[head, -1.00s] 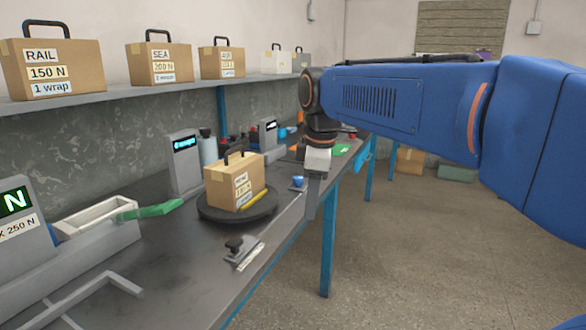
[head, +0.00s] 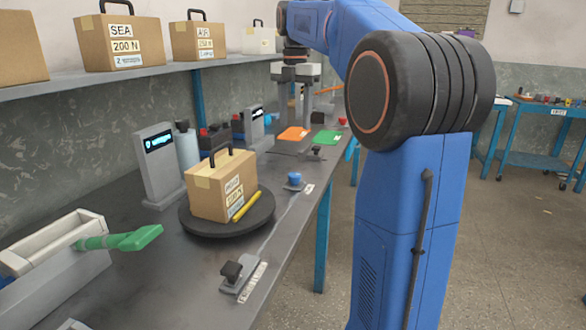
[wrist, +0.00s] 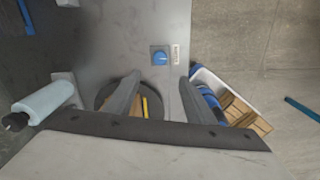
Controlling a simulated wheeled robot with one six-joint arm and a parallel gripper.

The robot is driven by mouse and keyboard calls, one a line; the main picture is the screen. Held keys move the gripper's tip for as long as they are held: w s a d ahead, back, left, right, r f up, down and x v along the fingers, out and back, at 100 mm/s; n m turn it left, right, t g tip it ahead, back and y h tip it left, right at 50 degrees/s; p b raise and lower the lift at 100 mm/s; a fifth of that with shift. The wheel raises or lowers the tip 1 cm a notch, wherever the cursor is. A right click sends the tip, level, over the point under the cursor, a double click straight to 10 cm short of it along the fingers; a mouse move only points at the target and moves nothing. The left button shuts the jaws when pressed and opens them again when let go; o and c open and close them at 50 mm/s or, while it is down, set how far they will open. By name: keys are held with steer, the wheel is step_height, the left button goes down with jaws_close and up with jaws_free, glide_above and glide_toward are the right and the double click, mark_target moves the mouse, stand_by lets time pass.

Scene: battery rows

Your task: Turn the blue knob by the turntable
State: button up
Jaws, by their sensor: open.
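The blue knob (head: 294,180) sits on a small grey base by the bench's front edge, beside a white label. It is right of the dark round turntable (head: 190,222), which carries a cardboard box (head: 222,190) with a black handle and a yellow marker (head: 246,207). My gripper (head: 295,116) is raised above the bench, farther back than the knob, fingers down, open and empty. In the wrist view the knob (wrist: 160,57) shows upright in the gap beyond my open fingertips (wrist: 159,76), not touched. The turntable (wrist: 104,94) is partly hidden behind the left finger.
A clamp-like black knob on a plate (head: 238,272) lies at the bench's front edge. A display post (head: 160,165) and a pale cylinder (head: 187,147) stand behind the turntable. Orange (head: 294,134) and green (head: 328,138) mats lie farther along. In the wrist view, a white bin (wrist: 243,88) is at right.

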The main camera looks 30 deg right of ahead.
mark_target(295, 174)
step_height(295, 174, down, 17)
steer(key=shift+r, duration=0.2)
stand_by(0.3)
steer(key=c, duration=1.1)
steer(key=shift+o, duration=0.2)
steer(key=shift+m, duration=0.4)
